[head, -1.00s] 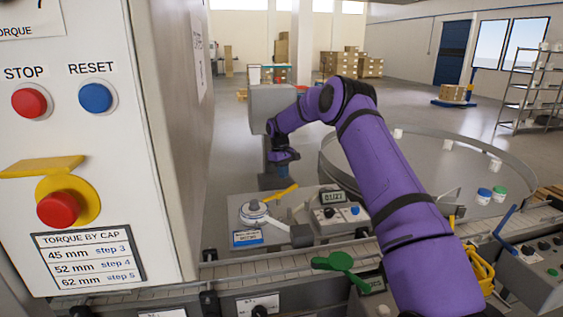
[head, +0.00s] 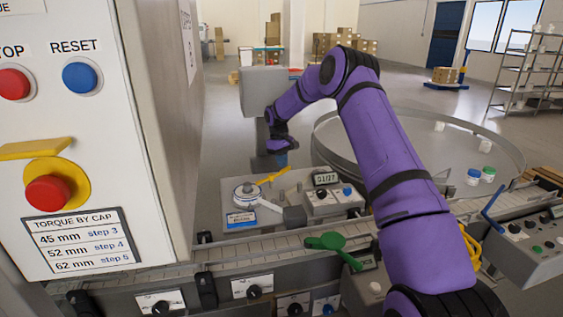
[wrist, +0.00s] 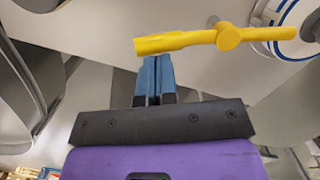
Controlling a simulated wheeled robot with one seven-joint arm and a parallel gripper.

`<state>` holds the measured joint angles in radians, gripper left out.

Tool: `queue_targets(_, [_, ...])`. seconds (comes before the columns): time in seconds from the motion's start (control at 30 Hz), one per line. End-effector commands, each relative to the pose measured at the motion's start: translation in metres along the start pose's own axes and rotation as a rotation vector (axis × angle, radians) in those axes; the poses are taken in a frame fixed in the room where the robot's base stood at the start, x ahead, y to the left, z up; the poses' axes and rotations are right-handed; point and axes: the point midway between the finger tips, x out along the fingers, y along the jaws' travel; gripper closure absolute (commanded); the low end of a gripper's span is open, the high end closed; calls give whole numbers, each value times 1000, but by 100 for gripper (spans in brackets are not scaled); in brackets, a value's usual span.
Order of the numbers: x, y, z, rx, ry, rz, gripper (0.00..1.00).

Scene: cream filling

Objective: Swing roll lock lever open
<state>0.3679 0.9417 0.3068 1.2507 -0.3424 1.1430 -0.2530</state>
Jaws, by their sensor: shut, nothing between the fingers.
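A yellow lever (head: 272,175) stands over a white round part (head: 246,192) on a grey bench unit behind the conveyor. In the wrist view the yellow lever (wrist: 180,42) runs across the top, with its round boss right of centre and a blue-ringed white disc (wrist: 297,28) at its right end. My gripper (head: 283,162) is just beyond the lever's free end in the head view. In the wrist view its blue fingers (wrist: 155,62) are together and empty, tips close to the lever's left end. Whether they touch it I cannot tell.
A control box with a display (head: 331,190) sits right of the lever. A green lever (head: 335,248) is at the conveyor's near side. A large round table (head: 420,150) lies to the right. A tall control cabinet (head: 130,130) blocks the left.

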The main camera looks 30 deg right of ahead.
Motion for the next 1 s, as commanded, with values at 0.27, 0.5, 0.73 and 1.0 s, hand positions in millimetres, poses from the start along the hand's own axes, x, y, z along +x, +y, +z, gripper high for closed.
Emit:
queue_targets(0.27, [0,1,3,41,0,-6,100])
queue_targets(0.5, [0,1,6,83,1,-13,100])
queue_targets(0.73, [1,2,9,132,0,-20,100])
queue_targets(1.0, [2,2,15,211,-1,-32,100])
